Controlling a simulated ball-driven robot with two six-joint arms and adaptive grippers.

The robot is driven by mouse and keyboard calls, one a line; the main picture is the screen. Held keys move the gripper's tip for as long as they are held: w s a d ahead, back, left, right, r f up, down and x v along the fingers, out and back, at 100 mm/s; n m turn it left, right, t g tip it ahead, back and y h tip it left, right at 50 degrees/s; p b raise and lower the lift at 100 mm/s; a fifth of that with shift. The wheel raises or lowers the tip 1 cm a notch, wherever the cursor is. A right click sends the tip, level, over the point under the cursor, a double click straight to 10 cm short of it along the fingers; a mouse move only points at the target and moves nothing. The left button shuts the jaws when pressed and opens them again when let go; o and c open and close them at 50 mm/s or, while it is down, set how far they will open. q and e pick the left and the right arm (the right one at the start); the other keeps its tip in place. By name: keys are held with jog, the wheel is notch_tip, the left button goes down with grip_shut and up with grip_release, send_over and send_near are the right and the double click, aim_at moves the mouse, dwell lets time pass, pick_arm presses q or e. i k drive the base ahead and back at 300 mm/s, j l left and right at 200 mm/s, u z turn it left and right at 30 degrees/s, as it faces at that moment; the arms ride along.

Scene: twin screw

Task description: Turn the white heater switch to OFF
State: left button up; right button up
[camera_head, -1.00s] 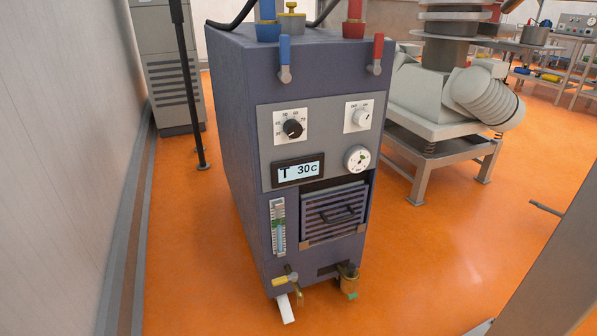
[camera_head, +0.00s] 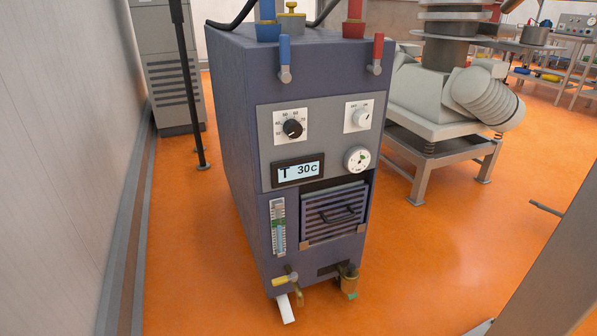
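The white heater switch (camera_head: 361,118) is a small round white knob on a white square plate, at the upper right of the grey front panel (camera_head: 265,140). The panel belongs to a dark blue-grey cabinet (camera_head: 240,120) in the middle of the view. Small labels sit above the knob, but they are too small to read for sure, and I cannot tell which one it points to. Nothing covers the knob. Neither of my grippers shows in the view.
Blue (camera_head: 285,60) and red (camera_head: 376,54) levers stick out above. A wall (camera_head: 60,170) stands left.

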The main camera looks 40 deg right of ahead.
aim_at(363, 118)
jog(key=z, duration=1.5)
